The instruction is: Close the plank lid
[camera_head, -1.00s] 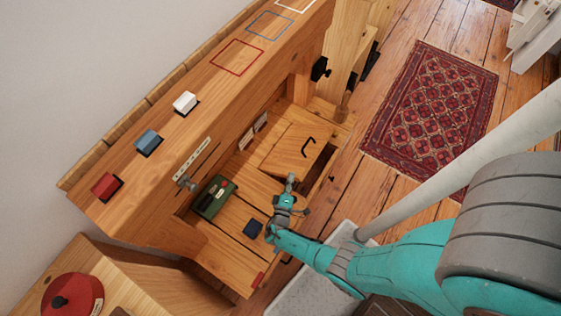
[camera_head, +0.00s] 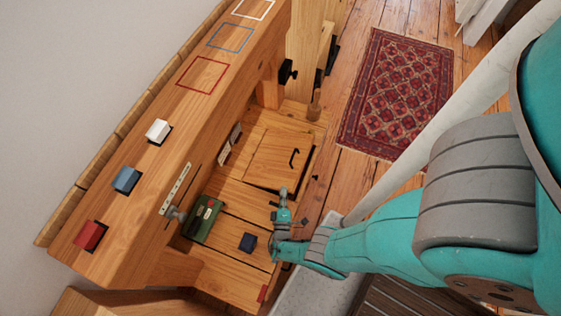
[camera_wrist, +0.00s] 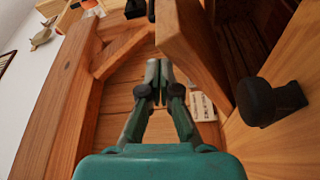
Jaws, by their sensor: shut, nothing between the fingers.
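A green box (camera_head: 202,218) and a dark blue block (camera_head: 248,242) sit on the lower surface. Red (camera_head: 90,235), blue (camera_head: 126,180) and white (camera_head: 158,131) blocks stand on the upper ledge. A black knob (camera_wrist: 268,100) is at right in the wrist view. A patterned rug (camera_head: 398,92) lies on the floor.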

